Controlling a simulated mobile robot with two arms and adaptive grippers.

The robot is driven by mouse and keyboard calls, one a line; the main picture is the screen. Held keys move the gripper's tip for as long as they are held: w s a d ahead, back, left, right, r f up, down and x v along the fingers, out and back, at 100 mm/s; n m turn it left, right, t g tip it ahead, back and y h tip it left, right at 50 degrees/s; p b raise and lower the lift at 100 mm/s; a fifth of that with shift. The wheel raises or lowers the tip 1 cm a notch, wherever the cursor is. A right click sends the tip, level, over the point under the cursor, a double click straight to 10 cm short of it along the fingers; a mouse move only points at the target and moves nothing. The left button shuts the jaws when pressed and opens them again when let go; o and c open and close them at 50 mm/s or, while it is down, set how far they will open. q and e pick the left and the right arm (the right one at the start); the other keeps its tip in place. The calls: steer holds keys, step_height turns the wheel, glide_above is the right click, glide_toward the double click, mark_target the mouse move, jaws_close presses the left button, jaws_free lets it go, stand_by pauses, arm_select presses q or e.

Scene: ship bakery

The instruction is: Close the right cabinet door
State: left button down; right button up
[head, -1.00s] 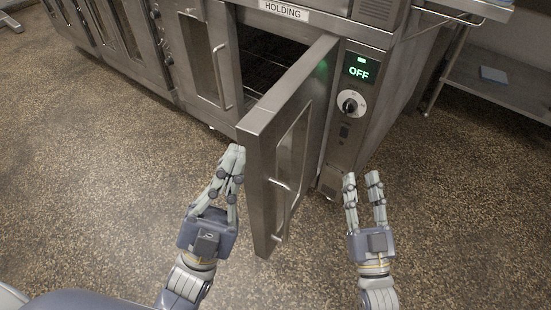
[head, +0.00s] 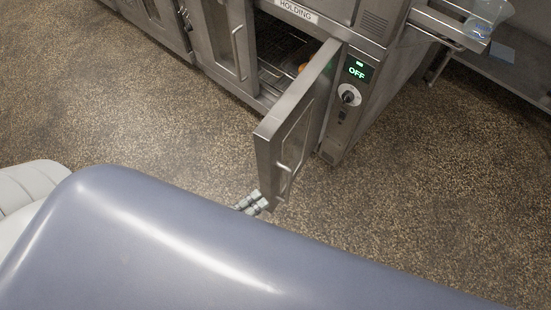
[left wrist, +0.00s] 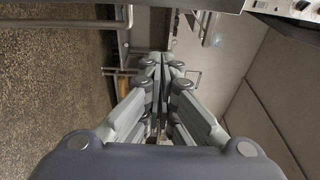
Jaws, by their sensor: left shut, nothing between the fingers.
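The right cabinet door (head: 295,125) stands wide open in the head view, its free edge toward me. My right gripper is not in view.
The closed left door (head: 222,35) adjoins the opening. A control panel (head: 350,88) reading OFF is on the right. An orange item (head: 302,67) lies inside the cabinet. A metal shelf (head: 505,65) stands at far right. Speckled floor (head: 400,200) is free around the door.

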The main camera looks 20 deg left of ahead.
arm_select(q)
steer(key=w+d, duration=0.1)
steer(key=w, duration=0.8)
steer(key=shift+w+b, duration=0.15)
steer(key=shift+b, duration=0.3)
steer(key=shift+a+f, duration=0.1)
